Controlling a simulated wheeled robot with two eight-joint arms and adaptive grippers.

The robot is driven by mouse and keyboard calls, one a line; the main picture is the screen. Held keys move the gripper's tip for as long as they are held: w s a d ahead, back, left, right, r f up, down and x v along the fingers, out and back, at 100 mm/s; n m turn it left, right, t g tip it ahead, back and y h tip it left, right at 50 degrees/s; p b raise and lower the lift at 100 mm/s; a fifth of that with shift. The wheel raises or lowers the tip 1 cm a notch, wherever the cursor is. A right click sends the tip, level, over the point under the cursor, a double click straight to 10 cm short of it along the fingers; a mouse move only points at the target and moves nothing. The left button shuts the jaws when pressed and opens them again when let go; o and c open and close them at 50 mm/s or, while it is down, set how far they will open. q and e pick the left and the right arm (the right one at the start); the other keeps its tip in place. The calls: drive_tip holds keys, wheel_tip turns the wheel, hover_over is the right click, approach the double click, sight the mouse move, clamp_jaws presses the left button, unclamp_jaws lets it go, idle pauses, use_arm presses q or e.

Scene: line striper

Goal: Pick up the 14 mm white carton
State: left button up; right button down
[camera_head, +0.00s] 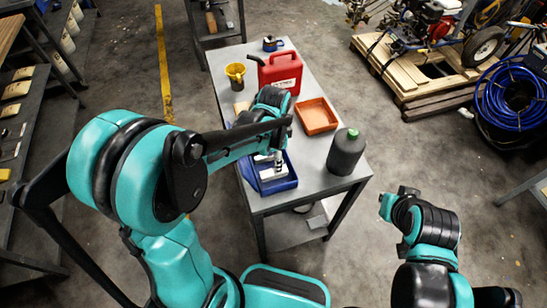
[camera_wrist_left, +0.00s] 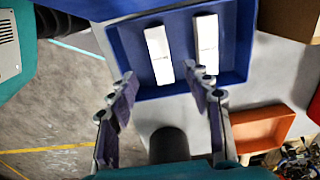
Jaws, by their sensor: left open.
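Two white cartons lie side by side in a blue bin: a left carton (camera_wrist_left: 158,55) and a right carton (camera_wrist_left: 207,45) in the left wrist view. I cannot tell which is the 14 mm one. The blue bin (camera_head: 285,184) sits at the near left of the grey table in the head view, with white (camera_head: 270,174) showing inside it. My left gripper (camera_head: 277,160) is over the bin. In the left wrist view its two fingers (camera_wrist_left: 162,78) are spread and empty, below the cartons in the picture. My right arm shows at right, but its gripper is not discernible.
Shelving stands at left. A wooden pallet (camera_head: 405,70) and a blue hose coil (camera_head: 512,96) are at right.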

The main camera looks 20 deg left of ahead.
use_arm(q)
drive_tip(key=shift+w+f, duration=0.25)
drive_tip(key=f+b, duration=0.3)
drive_tip(key=f, duration=0.4)
drive_tip(key=shift+s+f, duration=0.15)
drive_tip(key=shift+s, duration=0.05)
clamp_jaws()
